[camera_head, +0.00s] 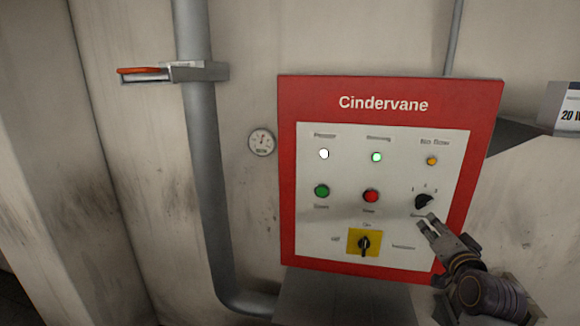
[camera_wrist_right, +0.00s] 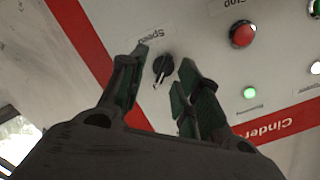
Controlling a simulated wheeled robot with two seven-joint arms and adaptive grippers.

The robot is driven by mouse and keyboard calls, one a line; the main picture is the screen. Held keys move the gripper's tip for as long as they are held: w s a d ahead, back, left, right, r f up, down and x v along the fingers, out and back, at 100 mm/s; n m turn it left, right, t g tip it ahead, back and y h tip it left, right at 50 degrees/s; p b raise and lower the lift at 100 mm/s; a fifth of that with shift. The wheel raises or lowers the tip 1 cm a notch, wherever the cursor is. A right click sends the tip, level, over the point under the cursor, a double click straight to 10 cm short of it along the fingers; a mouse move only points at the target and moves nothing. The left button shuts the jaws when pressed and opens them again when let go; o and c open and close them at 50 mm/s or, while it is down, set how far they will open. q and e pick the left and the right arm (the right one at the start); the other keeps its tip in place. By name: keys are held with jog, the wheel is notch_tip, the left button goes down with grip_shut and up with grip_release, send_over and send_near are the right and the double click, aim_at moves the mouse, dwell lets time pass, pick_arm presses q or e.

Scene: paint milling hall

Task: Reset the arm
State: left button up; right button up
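My right gripper (camera_head: 432,226) is in front of the lower right of the red-framed control panel (camera_head: 390,88), its fingertips just below the black speed knob (camera_head: 424,201). In the wrist view the right gripper (camera_wrist_right: 163,78) is open, with its fingers apart and the knob (camera_wrist_right: 163,65) seen in the gap between them. I see no finger touching the knob, though the exact depth is hard to tell. My left gripper is not in view.
The panel has a green button (camera_head: 322,191), a red button (camera_head: 371,196) and a black rotary switch on a yellow plate (camera_head: 364,243). White, green and amber lamps show above. A pipe (camera_head: 203,150) with an orange-handled lever (camera_head: 145,73) and a gauge (camera_head: 262,142) are left.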

jog(key=s+a+f+n+g+y, duration=0.1)
jog(key=s+a+f+n+g, duration=0.3)
jog(key=f, duration=0.4)
jog(key=s+a+f+n+g+y, duration=0.15)
jog(key=s+a+f, duration=0.3)
jog(key=f, duration=0.45)
jog(key=s+a+f+n+g+y, duration=0.1)
jog(key=s+a+f+n+g, duration=0.3)
jog(key=f, duration=0.4)
jog(key=s+a+f+n+g, duration=0.35)
jog(key=s+f, duration=0.45)
jog(key=s, duration=0.4)
jog(key=s+f+g+b, duration=0.1)
jog(key=s+f+b, duration=0.15)
jog(key=f, duration=3.25)
jog(key=s+d+f, duration=0.2)
jog(key=s+f, duration=0.8)
jog(key=s, duration=0.1)
jog(key=s+d+f+g, duration=0.1)
jog(key=s+d+f, duration=0.1)
jog(key=s+f, duration=0.8)
jog(key=shift+s+f, duration=0.2)
jog(key=shift+s, duration=0.6)
jog(key=shift+d, duration=0.1)
